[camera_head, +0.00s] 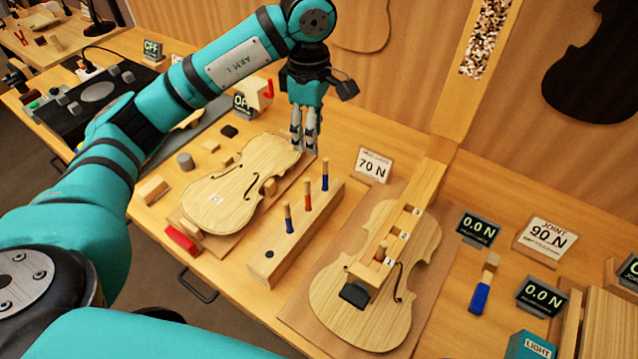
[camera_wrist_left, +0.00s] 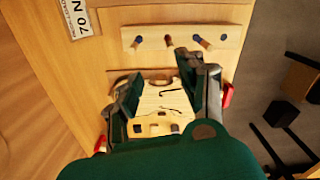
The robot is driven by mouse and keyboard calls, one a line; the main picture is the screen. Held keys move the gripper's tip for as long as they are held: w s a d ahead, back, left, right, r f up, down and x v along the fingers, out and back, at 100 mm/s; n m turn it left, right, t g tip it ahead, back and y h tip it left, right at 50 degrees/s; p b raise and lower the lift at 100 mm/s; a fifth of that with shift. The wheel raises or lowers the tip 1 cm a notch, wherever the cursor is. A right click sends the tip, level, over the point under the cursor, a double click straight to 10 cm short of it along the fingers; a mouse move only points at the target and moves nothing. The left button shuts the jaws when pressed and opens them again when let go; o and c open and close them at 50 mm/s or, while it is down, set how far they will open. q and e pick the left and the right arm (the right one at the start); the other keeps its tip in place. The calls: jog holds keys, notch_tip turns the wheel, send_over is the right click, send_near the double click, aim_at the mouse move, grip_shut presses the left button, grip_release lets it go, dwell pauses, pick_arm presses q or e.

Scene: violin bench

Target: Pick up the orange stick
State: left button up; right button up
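The orange stick (camera_head: 307,198) stands upright in a wooden block (camera_head: 290,246), between two blue sticks (camera_head: 325,175) (camera_head: 288,219). In the left wrist view the orange stick (camera_wrist_left: 169,41) is the middle one in the block (camera_wrist_left: 228,33), beyond the fingers. My left gripper (camera_head: 304,146) points down above the far end of the violin body (camera_head: 236,185), behind and above the stick row. In its wrist view the fingers (camera_wrist_left: 168,92) are apart with nothing gripped; the violin body shows between them. My right gripper is not in view.
A second violin body (camera_head: 342,306) lies right of the block, under a wooden beam (camera_head: 440,165). A 70 N sign (camera_head: 373,166) stands behind the block. A separate blue-ended tool (camera_head: 482,290) lies at the right. Small wooden pieces (camera_head: 153,189) lie left of the first violin.

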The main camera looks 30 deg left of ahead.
aim_at(307, 196)
pick_arm(q)
jog(key=f, duration=0.1)
jog(key=s+f+p, duration=0.1)
jog(key=s+f, duration=0.1)
jog(key=shift+f, duration=0.35)
notch_tip(307, 196, down, 8)
jog(key=p, duration=0.3)
jog(key=shift+w+f, duration=0.15)
jog(key=f, duration=0.1)
jog(key=f+p, duration=0.2)
jog(key=shift+s+f, duration=0.25)
jog(key=shift+f, duration=0.1)
jog(key=shift+a+f, duration=0.1)
jog(key=shift+f, duration=0.4)
grip_shut()
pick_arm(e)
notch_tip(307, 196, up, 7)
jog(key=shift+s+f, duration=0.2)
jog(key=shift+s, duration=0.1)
